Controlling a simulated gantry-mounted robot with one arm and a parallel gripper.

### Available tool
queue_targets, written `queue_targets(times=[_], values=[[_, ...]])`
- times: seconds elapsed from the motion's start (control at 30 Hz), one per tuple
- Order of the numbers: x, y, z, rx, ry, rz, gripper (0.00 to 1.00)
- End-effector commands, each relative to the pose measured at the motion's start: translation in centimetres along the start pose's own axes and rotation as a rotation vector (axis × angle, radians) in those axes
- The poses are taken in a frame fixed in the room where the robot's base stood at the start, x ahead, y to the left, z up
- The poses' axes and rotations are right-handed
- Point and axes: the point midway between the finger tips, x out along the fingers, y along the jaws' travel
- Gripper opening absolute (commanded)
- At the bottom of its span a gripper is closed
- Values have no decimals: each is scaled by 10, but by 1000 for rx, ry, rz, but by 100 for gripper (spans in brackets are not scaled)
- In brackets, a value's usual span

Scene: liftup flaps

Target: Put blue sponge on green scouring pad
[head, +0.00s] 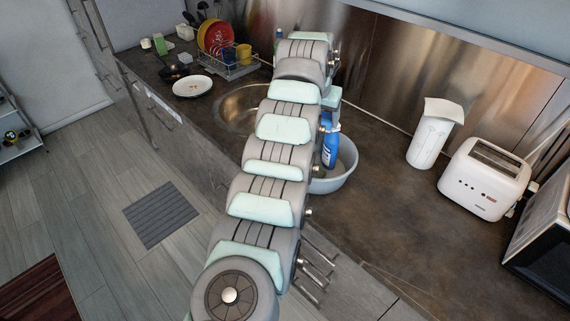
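I cannot make out the blue sponge or the green scouring pad for certain. A small green object (159,44) stands at the far left end of the counter, too small to identify. My arm runs up the middle of the head view and bends over near the sink. My gripper is hidden behind my own arm, so I cannot see whether it holds anything. A blue bottle (329,145) stands in a light grey basin (345,178) just right of the arm.
The sink (236,104) is partly covered by my arm. A white plate (192,86) and a dish rack (233,70) with red and yellow dishes are at left. A white jug (433,135) and a toaster (484,178) stand at right. The counter (400,220) before them is clear.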

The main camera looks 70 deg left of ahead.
Motion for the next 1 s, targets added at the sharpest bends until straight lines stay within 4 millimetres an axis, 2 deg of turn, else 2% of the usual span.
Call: queue_targets(times=[0.17,0.6,0.7,1.0], values=[[14,0,5,1,0,0,28],[119,-1,50,-1,-4,1,28],[136,0,57,0,-2,2,28],[159,0,66,-1,1,1,28]])
